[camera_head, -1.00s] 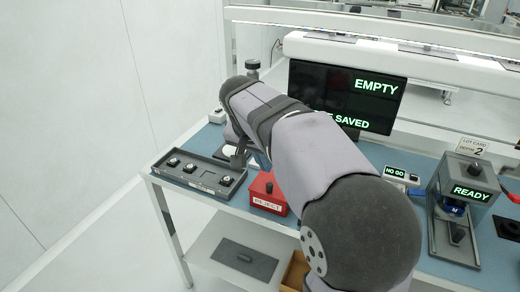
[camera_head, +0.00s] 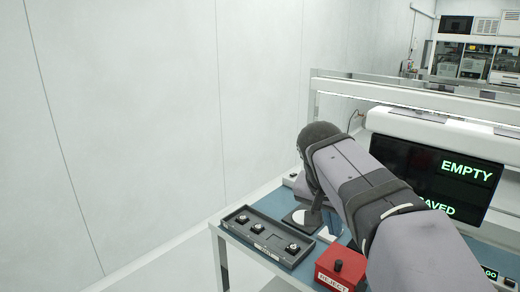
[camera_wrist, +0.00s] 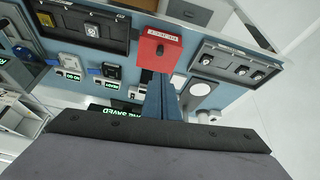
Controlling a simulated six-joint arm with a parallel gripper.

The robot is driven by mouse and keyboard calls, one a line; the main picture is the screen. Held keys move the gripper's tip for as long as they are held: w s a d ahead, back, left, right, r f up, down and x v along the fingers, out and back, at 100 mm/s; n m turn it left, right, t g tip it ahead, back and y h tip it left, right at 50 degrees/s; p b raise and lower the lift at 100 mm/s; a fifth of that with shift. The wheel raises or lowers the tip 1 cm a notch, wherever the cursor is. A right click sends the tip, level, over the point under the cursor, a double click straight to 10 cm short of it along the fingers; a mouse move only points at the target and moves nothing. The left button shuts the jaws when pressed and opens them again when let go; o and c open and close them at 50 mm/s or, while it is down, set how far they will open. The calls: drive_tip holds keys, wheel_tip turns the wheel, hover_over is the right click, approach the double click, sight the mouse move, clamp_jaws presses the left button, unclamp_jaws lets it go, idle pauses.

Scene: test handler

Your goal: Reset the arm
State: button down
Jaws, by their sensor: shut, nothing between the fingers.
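My gripper (camera_wrist: 162,82) shows in the wrist view as two blue fingers side by side, shut with nothing held between them. It points over the blue bench top, near the red REJECT box (camera_wrist: 158,52). In the head view my arm reaches in from the lower right and bends at a dark rounded joint above the bench.
A grey tray (camera_head: 235,224) holds three small parts and one empty place; it also shows in the wrist view (camera_wrist: 215,52). The REJECT box (camera_head: 333,280) stands beside it. A black screen (camera_head: 410,170) reads EMPTY. A black case (camera_wrist: 118,45) lies left of the box in the wrist view.

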drive_tip(key=s+a+f+n+y, duration=0.1)
drive_tip(key=a+f+n, duration=0.25)
drive_tip(key=f, duration=0.35)
drive_tip(key=s+a+f+n+y, duration=0.1)
drive_tip(key=a+f+n+y, duration=0.1)
drive_tip(key=f+n, duration=0.45)
drive_tip(key=s+f+m+g+p, duration=0.1)
drive_tip(key=s+f+g, duration=0.1)
drive_tip(key=s+f, duration=0.4)
drive_tip(key=s+f+m+g+p, duration=0.1)
drive_tip(key=s+f, duration=0.4)
drive_tip(key=s, duration=0.6)
drive_tip(key=shift+s+d+f+g+y, duration=0.25)
drive_tip(key=shift+d+f+g+y, duration=0.1)
drive_tip(key=shift+d+g, duration=0.1)
